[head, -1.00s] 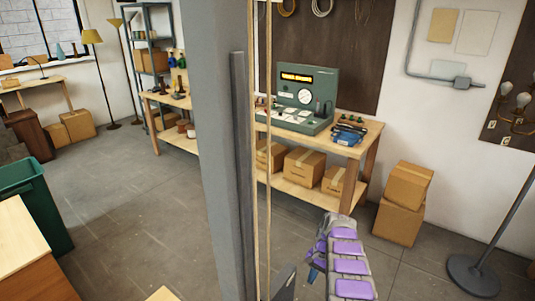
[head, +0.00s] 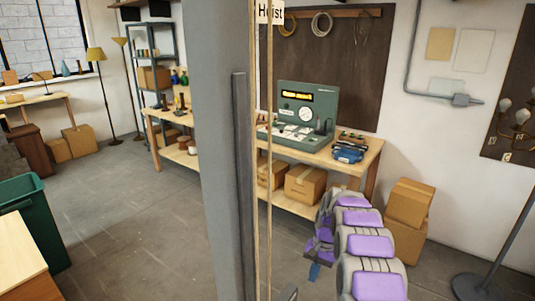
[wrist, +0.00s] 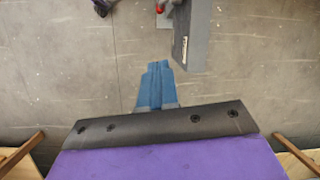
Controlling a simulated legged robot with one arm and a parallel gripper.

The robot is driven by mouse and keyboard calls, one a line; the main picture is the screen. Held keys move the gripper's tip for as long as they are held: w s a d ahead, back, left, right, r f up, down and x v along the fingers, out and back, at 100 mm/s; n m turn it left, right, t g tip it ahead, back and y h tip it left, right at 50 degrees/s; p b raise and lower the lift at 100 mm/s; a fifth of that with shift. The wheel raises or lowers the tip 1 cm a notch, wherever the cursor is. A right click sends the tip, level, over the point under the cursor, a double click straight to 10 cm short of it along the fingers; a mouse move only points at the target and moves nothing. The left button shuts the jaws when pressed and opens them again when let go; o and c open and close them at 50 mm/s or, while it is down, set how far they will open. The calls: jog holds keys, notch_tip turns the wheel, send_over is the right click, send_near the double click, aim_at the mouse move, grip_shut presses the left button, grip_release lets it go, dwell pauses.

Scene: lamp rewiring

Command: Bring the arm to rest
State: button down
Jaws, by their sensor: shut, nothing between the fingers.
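My arm, grey with purple pads, rises at the lower right of the head view and bends back downward. My gripper (wrist: 158,84) shows in the wrist view as two blue fingers lying together, with nothing between them. It points along the grey floor (wrist: 70,75) and touches nothing that I can see. In the head view only a small blue bit of the gripper (head: 314,271) shows below the arm, in front of the workbench (head: 335,160).
A grey post (head: 222,150) with ropes (head: 262,200) stands close in front, left of my arm. A green tester (head: 307,115) sits on the workbench. Cardboard boxes (head: 408,205) and a lamp stand (head: 478,287) are to the right. Open floor (head: 130,215) lies left.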

jog(key=s+a+r+n+h, duration=0.1)
jog(key=s+a+r+n, duration=0.15)
jog(key=s+r, duration=1.75)
jog(key=s+d+f+n+h, duration=0.1)
jog(key=s+f+n, duration=0.1)
jog(key=s, duration=2.4)
jog(key=shift+s+d+f+t+h, duration=0.2)
jog(key=shift+t+h, duration=0.1)
jog(key=shift+t, duration=0.1)
jog(key=shift+n, duration=0.25)
